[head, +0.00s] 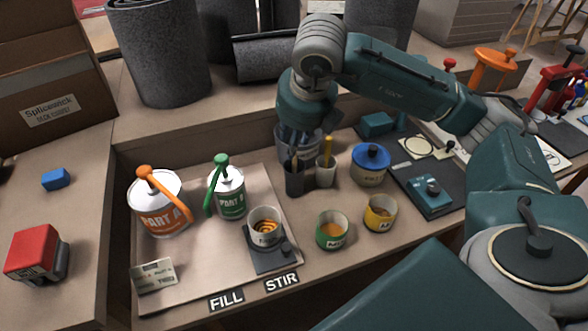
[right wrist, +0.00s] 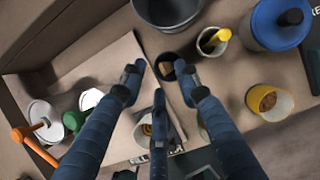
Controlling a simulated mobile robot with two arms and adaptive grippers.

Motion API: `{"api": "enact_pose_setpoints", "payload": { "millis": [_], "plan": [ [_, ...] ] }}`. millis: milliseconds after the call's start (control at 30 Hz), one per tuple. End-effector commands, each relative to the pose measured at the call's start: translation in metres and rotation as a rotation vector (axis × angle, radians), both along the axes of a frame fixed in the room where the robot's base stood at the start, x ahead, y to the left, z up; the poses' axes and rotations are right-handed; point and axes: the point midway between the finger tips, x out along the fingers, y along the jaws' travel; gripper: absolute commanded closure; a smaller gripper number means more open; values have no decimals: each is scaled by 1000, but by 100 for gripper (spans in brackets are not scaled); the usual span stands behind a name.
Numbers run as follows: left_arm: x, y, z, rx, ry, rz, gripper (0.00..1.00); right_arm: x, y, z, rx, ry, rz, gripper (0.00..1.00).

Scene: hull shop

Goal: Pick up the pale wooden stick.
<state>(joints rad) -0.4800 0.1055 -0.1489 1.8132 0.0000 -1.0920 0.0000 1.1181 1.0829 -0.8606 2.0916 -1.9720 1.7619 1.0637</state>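The pale wooden stick appears as a small tan end (right wrist: 166,69) inside a dark cup (right wrist: 172,82) in the right wrist view. In the head view the dark cup (head: 294,181) stands on the bench beside a white cup (head: 325,175) holding a yellow-handled tool (head: 327,147). My right gripper (head: 298,148) points down just behind and above the dark cup. Its blue fingers (right wrist: 160,82) are spread and empty in the wrist view, close to the dark cup's rim. Most of the stick is hidden in the cup. My left gripper is not in view.
On the left are an orange PART A can (head: 157,212), a green PART B can (head: 228,196) and a mixing cup (head: 265,228). A blue-lidded jar (head: 370,163) and yellow (head: 380,214) and green (head: 332,231) cups stand right. Grey rolls (head: 160,55) stand behind.

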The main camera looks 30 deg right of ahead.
Motion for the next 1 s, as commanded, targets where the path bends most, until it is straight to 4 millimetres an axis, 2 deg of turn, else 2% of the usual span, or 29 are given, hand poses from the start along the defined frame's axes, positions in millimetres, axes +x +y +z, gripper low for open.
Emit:
{"api": "enact_pose_setpoints", "payload": {
  "millis": [167, 433, 733, 767, 900, 1000],
  "plan": [
    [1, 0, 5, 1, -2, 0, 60, 3, -2, -14, 0, 2, 0, 68],
    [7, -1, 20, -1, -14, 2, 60, 11, -6, -51, 1, 2, 0, 68],
    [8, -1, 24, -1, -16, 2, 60, 14, -7, -56, 1, 0, 2, 68],
    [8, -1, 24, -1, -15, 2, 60, 14, -7, -56, 1, 0, 2, 70],
    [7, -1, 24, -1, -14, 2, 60, 14, -7, -56, 1, 0, 2, 98],
    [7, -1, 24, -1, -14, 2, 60, 14, -6, -56, 2, -1, 2, 100]
  ]
}}
